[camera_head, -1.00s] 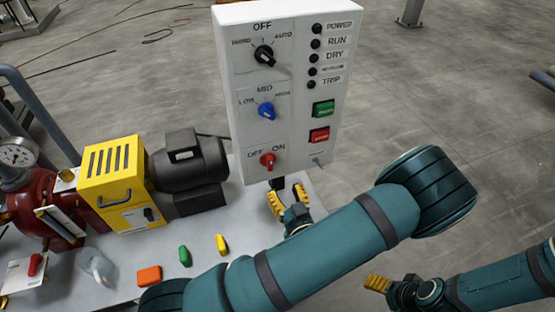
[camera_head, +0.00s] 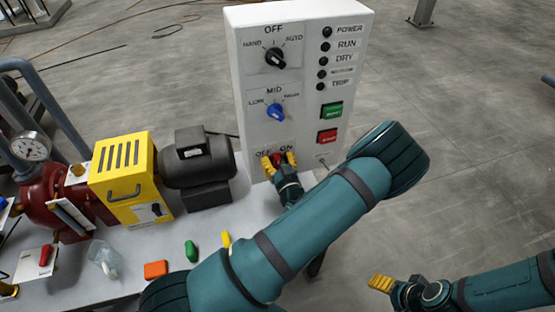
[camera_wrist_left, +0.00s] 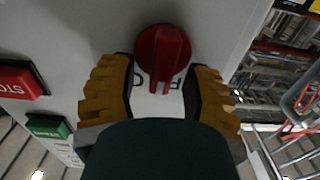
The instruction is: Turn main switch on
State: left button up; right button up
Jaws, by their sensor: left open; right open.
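The main switch is a red rotary knob (camera_wrist_left: 162,55) low on the white control panel (camera_head: 309,60), between the OFF and ON labels. In the head view the knob (camera_head: 278,158) is partly hidden by my left gripper (camera_head: 278,162). My left gripper is open, with its yellow fingers on either side of the knob. In the left wrist view the knob stands between the fingertips of the left gripper (camera_wrist_left: 160,85), with a gap visible on each side. My right gripper (camera_head: 381,284) is at the lower right, away from the panel; its fingers show as one yellow shape.
Above the red knob are a blue selector (camera_head: 275,111) and a black selector (camera_head: 275,58). A green button (camera_head: 332,111) and a red stop button (camera_head: 327,137) sit to the right. A motor (camera_head: 199,160) and yellow box (camera_head: 124,165) stand left on the table.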

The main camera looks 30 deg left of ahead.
pick_arm(q)
jog(key=shift+c, duration=0.4)
jog(key=shift+d, duration=0.1)
grip_shut()
jog(key=m, duration=0.2)
jog(key=m+b, duration=0.1)
jog(key=shift+w+d+m, duration=0.15)
jog(key=shift+w+m, duration=0.05)
jog(key=shift+m, duration=0.2)
jog(key=shift+w+d+f+m+b, duration=0.1)
jog(key=shift+m+b, duration=0.25)
jog(key=shift+m, duration=0.8)
jog(key=shift+w+d+f+m+b, duration=0.1)
jog(key=shift+m+b, duration=0.2)
jog(key=shift+m, duration=0.85)
